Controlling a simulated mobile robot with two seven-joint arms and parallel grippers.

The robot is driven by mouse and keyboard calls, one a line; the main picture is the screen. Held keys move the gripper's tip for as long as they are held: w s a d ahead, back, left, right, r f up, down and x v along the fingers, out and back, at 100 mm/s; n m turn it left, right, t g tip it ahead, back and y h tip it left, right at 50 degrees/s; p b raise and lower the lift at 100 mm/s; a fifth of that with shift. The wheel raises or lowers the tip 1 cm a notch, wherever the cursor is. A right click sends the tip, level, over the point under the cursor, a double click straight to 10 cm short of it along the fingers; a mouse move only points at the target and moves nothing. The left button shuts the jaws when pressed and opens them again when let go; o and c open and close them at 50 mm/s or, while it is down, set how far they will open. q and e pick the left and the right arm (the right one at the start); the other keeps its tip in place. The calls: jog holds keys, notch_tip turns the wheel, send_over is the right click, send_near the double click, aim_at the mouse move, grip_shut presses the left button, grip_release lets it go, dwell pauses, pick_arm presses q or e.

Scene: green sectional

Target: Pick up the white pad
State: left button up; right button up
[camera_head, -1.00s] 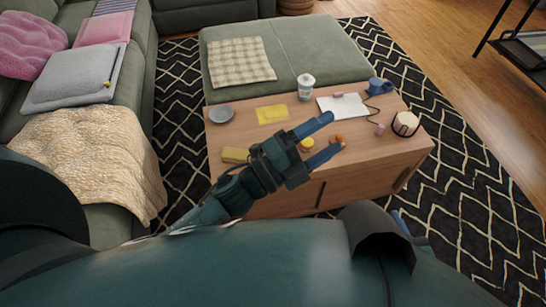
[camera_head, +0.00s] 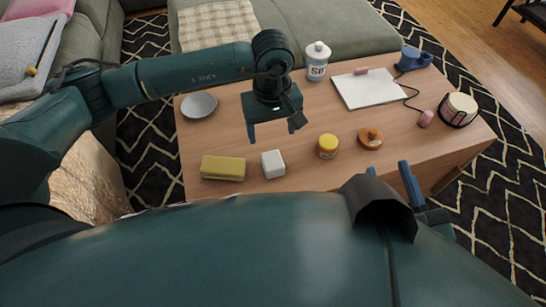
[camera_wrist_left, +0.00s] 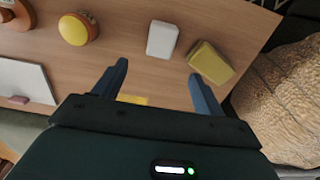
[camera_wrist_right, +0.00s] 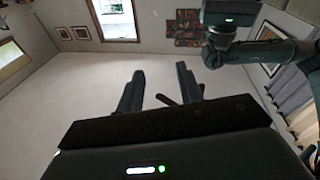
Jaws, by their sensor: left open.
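A small white block-like pad (camera_head: 273,164) lies on the wooden coffee table (camera_head: 225,130), between a yellow sponge (camera_head: 222,168) and a yellow-lidded jar (camera_head: 327,146). The left wrist view shows the white pad (camera_wrist_left: 162,39) just beyond the fingertips, roughly between them. My left gripper (camera_head: 273,131) is open and empty above the table, pointing down, on the far side of the pad and apart from it. My right gripper (camera_head: 391,172) is near my body at the table's near edge. In the right wrist view its fingers (camera_wrist_right: 160,80) are apart with nothing between them.
A flat white sheet or board (camera_head: 370,90) lies at the back right, with a pink item on it. A white bottle (camera_head: 318,62), blue mug (camera_head: 413,58), candle holder (camera_head: 459,109), orange-brown object (camera_head: 370,139) and grey dish (camera_head: 199,105) stand around.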

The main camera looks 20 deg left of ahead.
pick_arm(q)
jog(key=f+b, duration=0.1)
jog(key=f, duration=0.5)
jog(key=shift+s+d+f+b, duration=0.1)
jog(key=shift+s+f+b, duration=0.1)
jog(key=shift+f+b, duration=0.15)
jog(key=f+b, duration=0.1)
jog(key=f, duration=0.1)
jog(key=f+b, duration=0.1)
jog(key=f, duration=0.1)
jog(key=shift+s+f, duration=0.2)
jog(key=shift+f, duration=0.45)
jog(key=shift+c, duration=0.3)
jog(key=c, duration=1.1)
jog(key=shift+r, duration=0.35)
notch_tip(320, 180, up, 9)
jog(key=p, duration=0.3)
jog(key=shift+r, duration=0.2)
pick_arm(e)
jog(key=shift+f, duration=0.1)
